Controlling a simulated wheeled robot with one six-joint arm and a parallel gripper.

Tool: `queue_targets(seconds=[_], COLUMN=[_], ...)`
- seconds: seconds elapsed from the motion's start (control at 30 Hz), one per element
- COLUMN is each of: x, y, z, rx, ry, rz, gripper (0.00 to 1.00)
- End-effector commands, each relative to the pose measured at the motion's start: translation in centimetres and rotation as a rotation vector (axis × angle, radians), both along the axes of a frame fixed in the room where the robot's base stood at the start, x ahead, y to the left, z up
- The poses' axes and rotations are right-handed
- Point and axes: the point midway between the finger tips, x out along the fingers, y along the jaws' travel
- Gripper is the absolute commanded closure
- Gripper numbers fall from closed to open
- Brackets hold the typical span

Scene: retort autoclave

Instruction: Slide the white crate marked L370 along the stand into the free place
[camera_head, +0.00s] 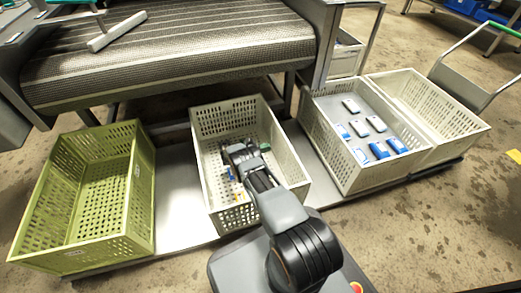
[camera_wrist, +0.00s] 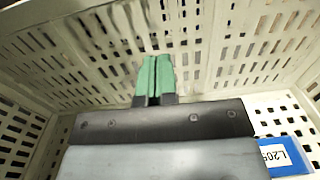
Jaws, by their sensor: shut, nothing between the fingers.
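A white perforated crate (camera_head: 298,183) sits on the grey metal stand (camera_head: 181,200), in the middle of the row. No L370 mark can be read on it. My gripper (camera_head: 264,147) reaches down inside this crate. In the wrist view its green fingers (camera_wrist: 153,78) are together and empty, pointing at a perforated crate wall (camera_wrist: 215,62). I cannot tell whether they touch it. Bare stand shows on both sides of the middle crate, with a wider gap on the left.
A green crate (camera_head: 142,205) stands at the left end. Two white crates, one (camera_head: 352,181) holding blue-and-white packs and one empty (camera_head: 452,122), stand at the right. Small items lie in the middle crate, including a blue one (camera_wrist: 285,157) with a partly hidden label. A conveyor (camera_head: 170,55) is behind.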

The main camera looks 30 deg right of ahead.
Motion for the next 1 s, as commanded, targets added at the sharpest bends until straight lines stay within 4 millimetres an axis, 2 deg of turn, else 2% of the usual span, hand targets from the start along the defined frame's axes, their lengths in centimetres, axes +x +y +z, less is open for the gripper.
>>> queue_targets(seconds=[0.2,0.4,1.0], x=[-0.6,-1.0,-0.7], y=[-3.1,-4.7,-5.1], z=[0.0,-0.1,0.0], rx=[0.001,0.001,0.001], ry=[-0.001,0.0,-0.001], rz=[-0.002,-0.001,0.017], gripper=[1.0,1.0,1.0])
